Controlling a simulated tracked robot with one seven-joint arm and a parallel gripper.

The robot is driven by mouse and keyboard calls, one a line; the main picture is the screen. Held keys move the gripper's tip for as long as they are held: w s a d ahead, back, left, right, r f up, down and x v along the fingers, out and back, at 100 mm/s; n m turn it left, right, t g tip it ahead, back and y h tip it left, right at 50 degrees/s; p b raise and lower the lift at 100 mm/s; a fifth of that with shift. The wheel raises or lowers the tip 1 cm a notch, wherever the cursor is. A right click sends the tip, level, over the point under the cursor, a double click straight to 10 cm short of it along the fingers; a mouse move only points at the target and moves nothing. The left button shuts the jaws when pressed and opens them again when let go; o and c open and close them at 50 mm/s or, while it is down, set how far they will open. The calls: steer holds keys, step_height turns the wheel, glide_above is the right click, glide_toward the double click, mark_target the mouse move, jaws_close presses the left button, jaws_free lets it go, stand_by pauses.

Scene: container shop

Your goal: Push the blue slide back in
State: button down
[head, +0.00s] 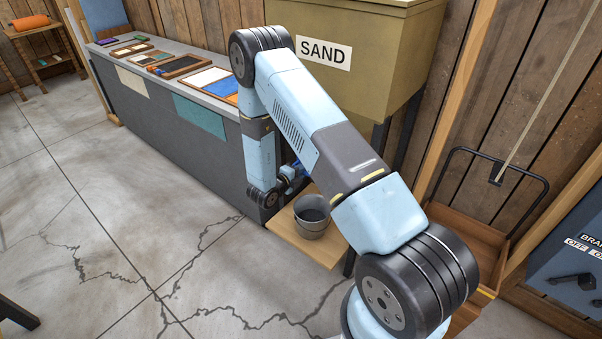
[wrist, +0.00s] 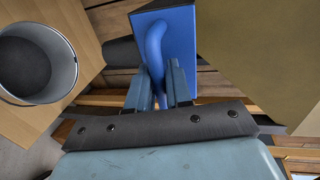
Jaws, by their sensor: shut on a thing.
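The blue slide (wrist: 182,45) is a flat blue plate with a curved blue handle (wrist: 154,42), seen at the top middle of the wrist view. My gripper (wrist: 160,84) is shut on the handle, one finger on each side of it. In the head view only a small bit of blue (head: 298,169) shows beside my gripper (head: 289,174), below the olive sand bin (head: 375,45) marked SAND. My arm hides most of the slide there, so I cannot tell how far out it stands.
A metal bucket (head: 312,226) stands on a wooden shelf (head: 290,240) under the bin; it also shows at the left of the wrist view (wrist: 70,60). A long grey counter (head: 160,110) with trays is at the left. A wooden cart (head: 470,238) stands at the right.

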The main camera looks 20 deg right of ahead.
steer(key=shift+d+f, duration=0.15)
steer(key=shift+d, duration=0.05)
steer(key=c, duration=1.2)
jaws_free()
steer(key=shift+d, duration=0.1)
steer(key=shift+c, duration=0.2)
steer(key=shift+a, duration=0.2)
steer(key=v, duration=1.3)
steer(key=shift+s+a, duration=0.15)
steer(key=shift+a, duration=0.1)
